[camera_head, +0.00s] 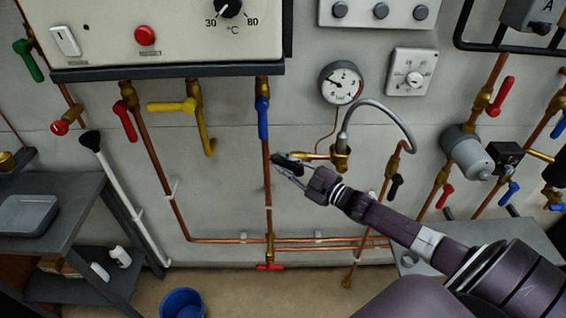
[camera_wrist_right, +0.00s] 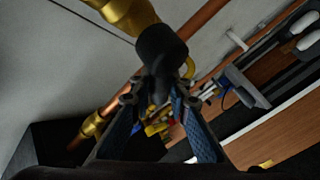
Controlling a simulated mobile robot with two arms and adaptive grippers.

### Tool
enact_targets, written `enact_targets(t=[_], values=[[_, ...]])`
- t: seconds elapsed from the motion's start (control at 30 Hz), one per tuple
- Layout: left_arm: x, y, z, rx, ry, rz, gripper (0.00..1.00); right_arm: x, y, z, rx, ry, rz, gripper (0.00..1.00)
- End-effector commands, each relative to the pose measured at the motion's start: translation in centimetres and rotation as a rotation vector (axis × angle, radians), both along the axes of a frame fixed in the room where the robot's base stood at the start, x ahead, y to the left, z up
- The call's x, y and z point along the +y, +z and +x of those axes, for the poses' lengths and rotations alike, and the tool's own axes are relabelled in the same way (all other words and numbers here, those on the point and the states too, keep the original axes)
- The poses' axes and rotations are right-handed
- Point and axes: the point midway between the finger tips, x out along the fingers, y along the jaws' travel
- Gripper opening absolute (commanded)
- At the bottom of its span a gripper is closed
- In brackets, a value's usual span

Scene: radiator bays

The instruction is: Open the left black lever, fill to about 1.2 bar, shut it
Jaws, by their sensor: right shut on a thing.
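In the right wrist view the black lever (camera_wrist_right: 163,48) lies between the two fingertips (camera_wrist_right: 157,90). A second black lever (camera_head: 396,186) hangs on the copper pipe to the right. A grey flexible hose (camera_head: 385,107) arches between the two valves. The round pressure gauge (camera_head: 341,84) is above; its needle is too small to read exactly. My left gripper is out of view.
A blue lever (camera_head: 263,118) on a vertical copper pipe is close left of my gripper. Yellow (camera_head: 172,106) and red (camera_head: 125,121) levers are further left. A grey pump (camera_head: 467,152) is at right. A blue bucket (camera_head: 181,303) stands on the floor.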

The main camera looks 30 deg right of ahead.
Motion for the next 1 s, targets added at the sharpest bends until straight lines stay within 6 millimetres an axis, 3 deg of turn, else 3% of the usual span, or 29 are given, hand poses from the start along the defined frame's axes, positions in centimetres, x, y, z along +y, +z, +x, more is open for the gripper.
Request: enact_targets(t=[0.37,1.0], values=[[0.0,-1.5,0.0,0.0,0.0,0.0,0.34,0.0,-0.2,-0.1,-0.035,0.0,0.06,0.0],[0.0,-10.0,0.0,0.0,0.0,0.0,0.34,-1.9,1.2,-1.2,-0.318,-0.001,0.521,0.0]])
